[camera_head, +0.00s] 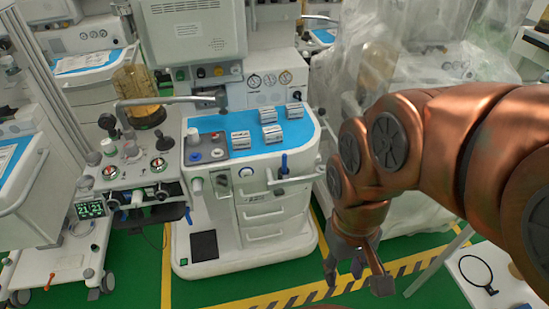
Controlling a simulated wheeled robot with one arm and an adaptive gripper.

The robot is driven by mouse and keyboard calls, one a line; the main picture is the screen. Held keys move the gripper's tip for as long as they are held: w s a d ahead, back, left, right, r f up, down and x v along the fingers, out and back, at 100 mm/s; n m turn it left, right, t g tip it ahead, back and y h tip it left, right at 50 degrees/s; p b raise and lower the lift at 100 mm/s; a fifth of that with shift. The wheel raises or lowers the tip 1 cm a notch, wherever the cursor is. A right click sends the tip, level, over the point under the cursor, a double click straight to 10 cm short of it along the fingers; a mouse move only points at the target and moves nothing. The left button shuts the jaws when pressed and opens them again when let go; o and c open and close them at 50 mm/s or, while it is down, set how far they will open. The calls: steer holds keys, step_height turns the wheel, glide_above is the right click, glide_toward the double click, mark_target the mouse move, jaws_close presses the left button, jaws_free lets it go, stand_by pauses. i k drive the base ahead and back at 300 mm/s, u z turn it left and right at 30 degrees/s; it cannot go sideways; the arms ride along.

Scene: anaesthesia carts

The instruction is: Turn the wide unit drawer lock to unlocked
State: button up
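The wide unit (262,212) is a white cart in the middle, with a blue top and several stacked drawers (272,213) that look shut. My gripper (355,279) hangs at the lower right of the wide unit, pointing down. Its fingers are spread apart and nothing shows between them. It appears clear of the drawers.
Several small white boxes (270,133) lie on the blue top. A gauge and hose assembly (137,165) stands to the left. Plastic-draped equipment (420,60) is behind my arm. A white table with a black ring (477,270) is at lower right. Green floor (240,289) lies in front.

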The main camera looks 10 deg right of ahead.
mark_target(278, 191)
steer(key=u, duration=0.55)
steer(key=k, duration=1.3)
steer(key=u, duration=1.05)
steer(key=i, duration=1.25)
steer(key=z, duration=0.6)
steer(key=i, duration=0.35)
steer(key=z, duration=0.35)
